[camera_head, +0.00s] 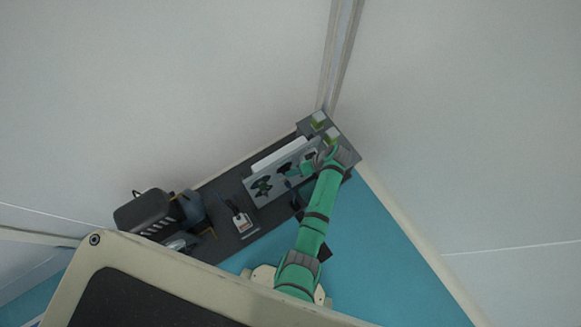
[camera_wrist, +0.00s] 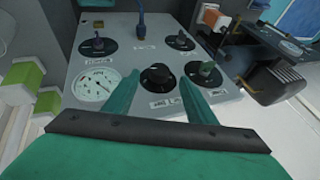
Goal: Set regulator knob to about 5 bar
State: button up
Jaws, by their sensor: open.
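A grey panel (camera_wrist: 122,60) fills the middle of the wrist view and carries several knobs on round black dials. A white round gauge (camera_wrist: 95,87) sits at its lower left; its reading is too small to make out. A black knob (camera_wrist: 155,76) sits to the right of the gauge, probably the regulator knob. My gripper (camera_wrist: 159,78) is open, with one green finger on each side of this black knob. I cannot tell whether the fingers touch it. In the head view the panel (camera_head: 257,191) stands on the dark table, with my arm reaching to it.
Green-and-white blocks (camera_wrist: 27,74) stand left of the panel. A blue cable (camera_wrist: 141,25) rises from the panel's back. Dark equipment (camera_head: 148,215) stands at the table's far left.

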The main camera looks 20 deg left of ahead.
jog(key=x, duration=0.6)
jog(key=shift+a+f, duration=0.15)
jog(key=shift+s, duration=0.1)
jog(key=c, duration=1)
